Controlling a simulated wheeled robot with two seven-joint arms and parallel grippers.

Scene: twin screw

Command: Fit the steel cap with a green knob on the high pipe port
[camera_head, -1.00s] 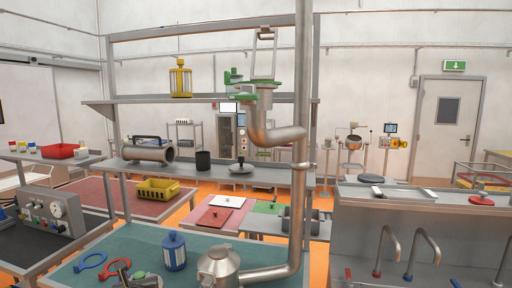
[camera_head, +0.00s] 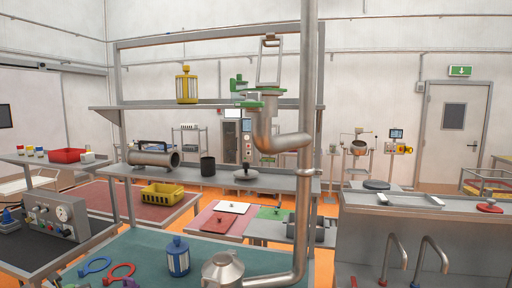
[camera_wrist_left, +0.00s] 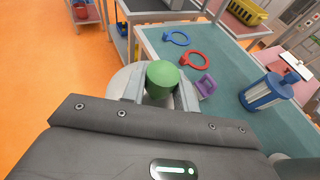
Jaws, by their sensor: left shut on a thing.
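My left gripper (camera_wrist_left: 160,98) is shut on the green knob (camera_wrist_left: 163,76) of the steel cap. The cap's grey disc (camera_wrist_left: 122,82) shows partly behind the fingers; its underside is hidden. They are held over or beside the left end of the teal table; I cannot tell the height. In the head view, the high pipe port (camera_head: 262,93) has a green flange on top of a steel elbow, with a green clamp at its left and a metal bail standing upright above. The held cap is away from this port. My right gripper is not in view.
A vertical steel pipe (camera_head: 307,100) stands right of the port. On the teal table (camera_head: 140,249) are a blue ring (camera_head: 95,265), a red ring (camera_head: 120,272), a blue lantern-like part (camera_head: 178,256) and a steel vessel (camera_head: 222,267). A shelf (camera_head: 150,106) with a yellow lantern-like part stands behind.

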